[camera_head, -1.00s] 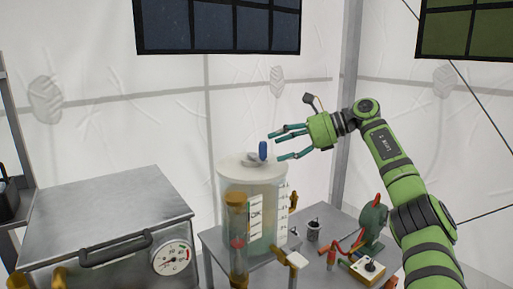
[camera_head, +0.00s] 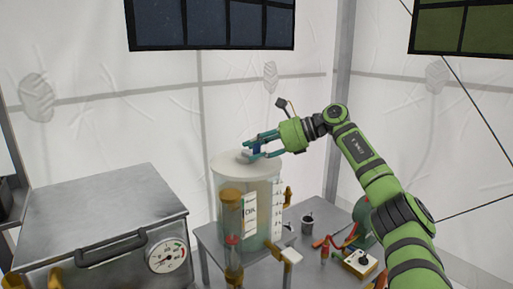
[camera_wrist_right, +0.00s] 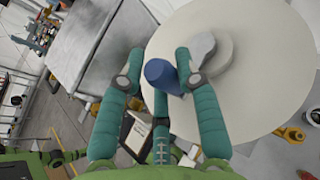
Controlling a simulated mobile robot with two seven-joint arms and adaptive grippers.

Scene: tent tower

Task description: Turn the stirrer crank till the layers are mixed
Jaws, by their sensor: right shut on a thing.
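The stirrer tank (camera_head: 228,185) is a clear-walled cylinder with a pale round lid (camera_head: 225,161), on a grey table. Its contents look pale above and greenish lower down; the layer boundary is hard to make out. The crank (camera_wrist_right: 210,52) is grey on top of the lid, with an upright blue handle (camera_wrist_right: 160,74). My right gripper (camera_head: 257,147) is shut on the blue handle, coming from the right. In the right wrist view the handle stands between its teal fingers. The fingers partly hide the crank in the head view. My left gripper is not in view.
A capped glass tube (camera_head: 232,220) stands at the tank's front. A steel chest (camera_head: 95,215) with a round gauge (camera_head: 166,255) is at left. A small metal cup (camera_head: 307,223), a green machine (camera_head: 364,214) and a knobbed box (camera_head: 359,264) sit to the right.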

